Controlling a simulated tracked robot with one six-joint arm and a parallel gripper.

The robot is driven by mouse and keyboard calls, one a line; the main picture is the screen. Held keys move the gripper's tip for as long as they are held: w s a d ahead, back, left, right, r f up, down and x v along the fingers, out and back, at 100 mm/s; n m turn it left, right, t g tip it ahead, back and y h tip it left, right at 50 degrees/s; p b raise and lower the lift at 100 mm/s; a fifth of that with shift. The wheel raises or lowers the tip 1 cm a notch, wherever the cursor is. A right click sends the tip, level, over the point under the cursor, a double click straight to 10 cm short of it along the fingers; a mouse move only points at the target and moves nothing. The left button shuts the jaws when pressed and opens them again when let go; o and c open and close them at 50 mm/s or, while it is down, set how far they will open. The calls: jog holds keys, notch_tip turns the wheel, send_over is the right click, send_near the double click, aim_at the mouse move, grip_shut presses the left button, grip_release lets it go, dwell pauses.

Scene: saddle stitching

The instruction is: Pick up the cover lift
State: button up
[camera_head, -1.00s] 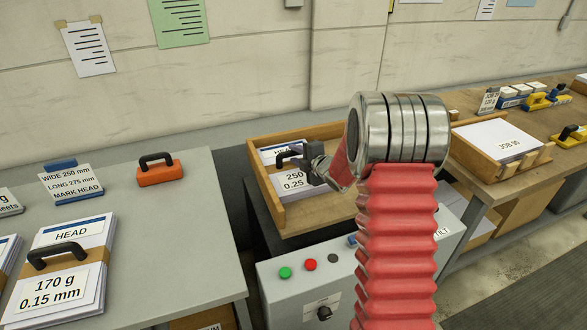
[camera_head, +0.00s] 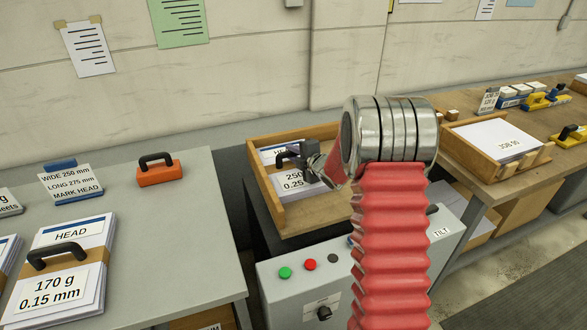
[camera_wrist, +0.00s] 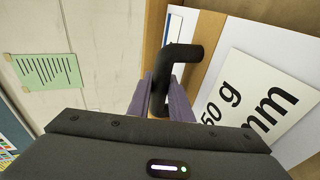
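A banded stack of sheets with a black handle, its labels partly reading HEAD and 250 g (camera_head: 308,190), lies in the wooden tray (camera_head: 279,216). The wrist view shows its white label (camera_wrist: 262,105) close up. My gripper (camera_wrist: 163,90) is at this stack's black handle (camera_wrist: 184,53), with one finger on each side of the bar. Whether the fingers press on the handle or only flank it cannot be told. In the head view my arm hides part of the tray's right side. Another lift, labelled HEAD 170 g 0.15 mm (camera_head: 60,281), lies on the left table.
An orange block with a black handle (camera_head: 160,174) and a size sign (camera_head: 71,184) stand on the grey table (camera_head: 150,240). A control box (camera_head: 290,300) with buttons is in front of the tray. A paper-filled wooden tray (camera_head: 470,150) is on the right bench.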

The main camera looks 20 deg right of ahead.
jog(key=shift+f, duration=0.1)
grip_shut()
jog(key=shift+s+f, duration=0.1)
jog(key=shift+f, duration=0.05)
dwell(0.7)
jog(key=shift+r, duration=0.2)
jog(key=shift+r, duration=0.1)
jog(key=shift+s+r, duration=0.3)
jog(key=shift+r, duration=0.1)
jog(key=w+r+v, duration=0.1)
jog(key=r+v, duration=0.1)
jog(key=v, duration=1.2)
jog(key=shift+s+r, duration=0.3)
jog(key=shift+s, duration=0.15)
